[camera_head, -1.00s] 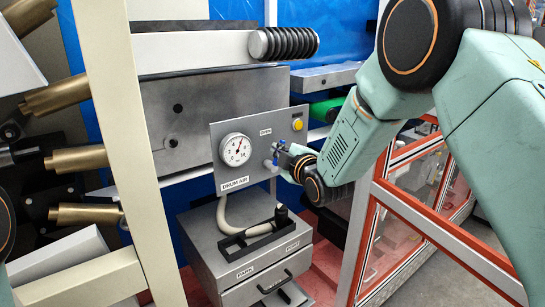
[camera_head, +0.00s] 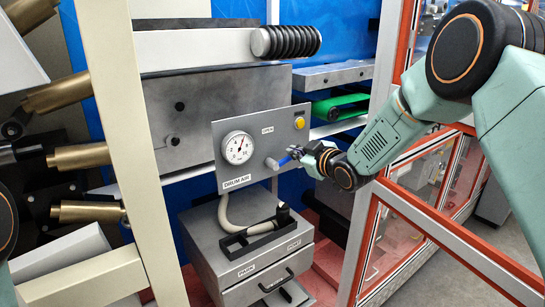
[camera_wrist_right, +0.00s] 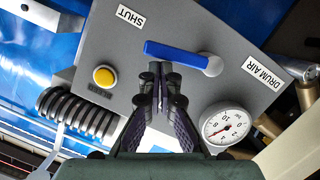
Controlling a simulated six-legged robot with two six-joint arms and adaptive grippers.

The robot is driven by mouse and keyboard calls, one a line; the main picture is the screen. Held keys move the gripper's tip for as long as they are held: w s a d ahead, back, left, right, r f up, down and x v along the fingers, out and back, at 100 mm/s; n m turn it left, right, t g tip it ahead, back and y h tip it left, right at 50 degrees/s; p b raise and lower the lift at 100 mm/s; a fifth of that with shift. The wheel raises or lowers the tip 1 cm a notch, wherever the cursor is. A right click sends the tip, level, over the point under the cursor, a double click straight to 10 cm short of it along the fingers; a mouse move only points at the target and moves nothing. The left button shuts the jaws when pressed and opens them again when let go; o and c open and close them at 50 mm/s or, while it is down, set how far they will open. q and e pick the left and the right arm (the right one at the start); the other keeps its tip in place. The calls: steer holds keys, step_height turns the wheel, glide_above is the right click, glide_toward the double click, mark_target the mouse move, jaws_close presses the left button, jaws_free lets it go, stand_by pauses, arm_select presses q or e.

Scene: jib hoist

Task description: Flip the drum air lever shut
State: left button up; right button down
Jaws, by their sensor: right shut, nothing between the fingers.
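The drum air lever (camera_wrist_right: 180,53) has a blue handle and a grey hub on a grey panel (camera_wrist_right: 150,95). In the head view the blue handle (camera_head: 290,158) points right and slightly up from its hub. In the wrist view it points left from the hub, near the SHUT label (camera_wrist_right: 131,16) but not directly in line with it. My right gripper (camera_wrist_right: 161,72) is shut and empty, its tips at the handle's edge; I cannot tell if they touch. It also shows in the head view (camera_head: 303,154). My left gripper is not in view.
The panel carries a pressure gauge (camera_head: 237,148), a yellow button (camera_head: 299,123) and a DRUM AIR label (camera_head: 236,182). A grey drawer box (camera_head: 245,255) stands below. A cream post (camera_head: 125,130) is at left, and an orange-edged glazed frame (camera_head: 410,230) at right.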

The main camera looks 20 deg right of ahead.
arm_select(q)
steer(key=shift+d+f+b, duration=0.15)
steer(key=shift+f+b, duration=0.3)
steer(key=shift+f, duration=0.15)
arm_select(e)
steer(key=shift+w+d+f, duration=0.2)
steer(key=shift+d+f, duration=0.25)
steer(key=shift+f, duration=0.2)
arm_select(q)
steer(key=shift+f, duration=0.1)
arm_select(e)
steer(key=shift+f, duration=0.1)
step_height(320, 180, up, 5)
steer(key=p, duration=0.3)
arm_select(q)
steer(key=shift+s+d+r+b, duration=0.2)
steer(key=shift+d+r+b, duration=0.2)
steer(key=shift+b, duration=0.75)
arm_select(e)
steer(key=d+v, duration=0.1)
steer(key=v, duration=0.8)
steer(key=shift+s, duration=0.15)
steer(key=shift+d+f, duration=0.15)
